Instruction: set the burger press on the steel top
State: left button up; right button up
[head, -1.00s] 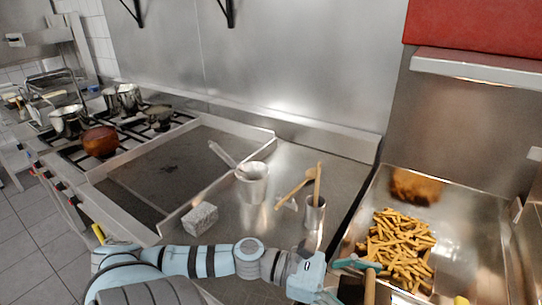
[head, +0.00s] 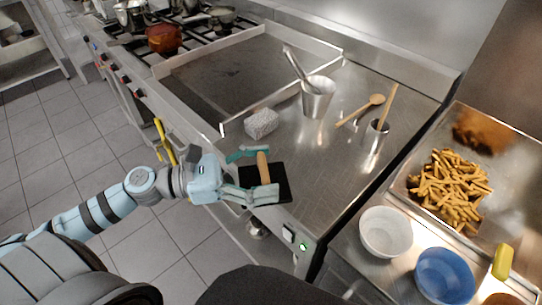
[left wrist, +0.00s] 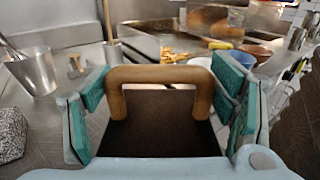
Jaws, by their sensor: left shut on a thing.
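The burger press is a black square plate (head: 279,181) with a wooden handle (head: 263,166). My left gripper (head: 262,173) is shut on the handle, with the plate hanging below the fingers. In the head view the press overlaps the front edge of the steel top (head: 330,165); I cannot tell its height above it. In the left wrist view the wooden handle (left wrist: 160,75) stands between the teal finger pads, with the dark plate (left wrist: 158,125) under it. My right gripper is not in view.
Right are a white bowl (head: 386,232), a blue bowl (head: 444,275) and fries (head: 450,187).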

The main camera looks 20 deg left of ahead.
pick_arm(q)
jog(key=w+d+r+n+t+y+b, duration=0.1)
jog(key=w+d+r+b, duration=0.1)
jog(key=w+r, duration=0.45)
jog(key=w+d+r+n+t+y+b, duration=0.1)
jog(key=w+d+r+t+b, duration=0.15)
jog(key=w, duration=0.75)
jog(key=shift+g, duration=0.45)
jog(key=f+b, duration=0.2)
jog(key=f, duration=0.4)
jog(key=f+b, duration=0.3)
jog(key=f, duration=0.3)
jog(key=f+b, duration=0.3)
jog(key=f, duration=0.3)
jog(key=shift+s+a+f, duration=0.15)
jog(key=shift+a+f, duration=0.1)
jog(key=shift+a, duration=0.15)
jog(key=shift+r, duration=0.1)
jog(key=o, duration=1.9)
jog(key=shift+s, duration=0.1)
jog(key=shift+o, duration=0.2)
